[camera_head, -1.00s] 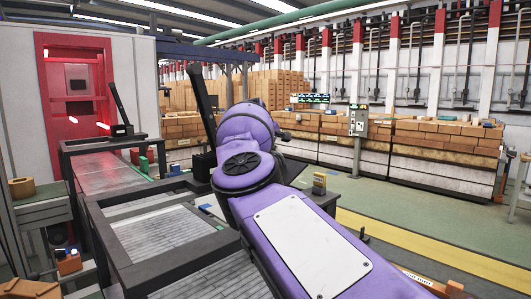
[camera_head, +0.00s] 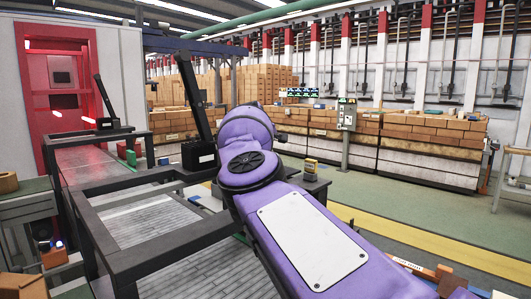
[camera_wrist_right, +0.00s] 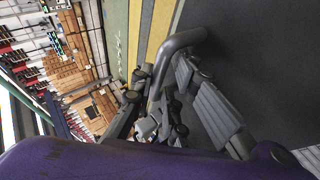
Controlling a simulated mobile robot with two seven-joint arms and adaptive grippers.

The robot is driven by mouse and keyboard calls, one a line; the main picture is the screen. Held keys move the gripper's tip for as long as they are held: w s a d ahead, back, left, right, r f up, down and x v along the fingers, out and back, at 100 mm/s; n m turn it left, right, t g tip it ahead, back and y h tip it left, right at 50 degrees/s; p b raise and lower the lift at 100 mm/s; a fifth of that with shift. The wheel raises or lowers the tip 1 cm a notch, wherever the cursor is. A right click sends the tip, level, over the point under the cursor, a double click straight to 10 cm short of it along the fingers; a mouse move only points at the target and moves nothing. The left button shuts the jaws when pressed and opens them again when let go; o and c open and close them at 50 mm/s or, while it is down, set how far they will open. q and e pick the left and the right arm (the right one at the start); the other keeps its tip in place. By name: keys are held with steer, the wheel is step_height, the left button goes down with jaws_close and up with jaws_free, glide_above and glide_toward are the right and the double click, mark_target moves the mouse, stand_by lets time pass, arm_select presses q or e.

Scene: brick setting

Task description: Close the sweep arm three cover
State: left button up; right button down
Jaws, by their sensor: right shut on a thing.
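In the head view a black upright lid-like arm (camera_head: 190,92) stands tilted above a black box (camera_head: 199,155) beside the grey frame. I cannot tell whether it is the sweep arm three cover. A similar black arm (camera_head: 104,96) stands farther back on the left. My purple right arm comes in from the lower right and hides its gripper in the head view. In the right wrist view my right gripper (camera_wrist_right: 147,103) is partly seen among dark links. It appears shut on a grey curved bar (camera_wrist_right: 180,40); the contact is unclear. My left gripper is not visible.
A dark metal frame (camera_head: 105,247) around grey slatted surfaces lies left of my right arm. Brick stacks (camera_head: 430,140) line the back wall. The green floor (camera_head: 400,200) at the right is mostly open.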

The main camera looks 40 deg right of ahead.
steer(key=shift+s+d+r, duration=0.1)
steer(key=shift+s+d, duration=0.2)
steer(key=shift+d, duration=0.2)
steer(key=c, duration=1.9)
jaws_free()
steer(key=shift+o, duration=0.4)
steer(key=shift+d+f, duration=0.15)
steer(key=shift+f, duration=0.1)
steer(key=shift+a+r, duration=0.35)
steer(key=shift+a, duration=0.2)
steer(key=v, duration=1.1)
steer(key=shift+a, duration=0.15)
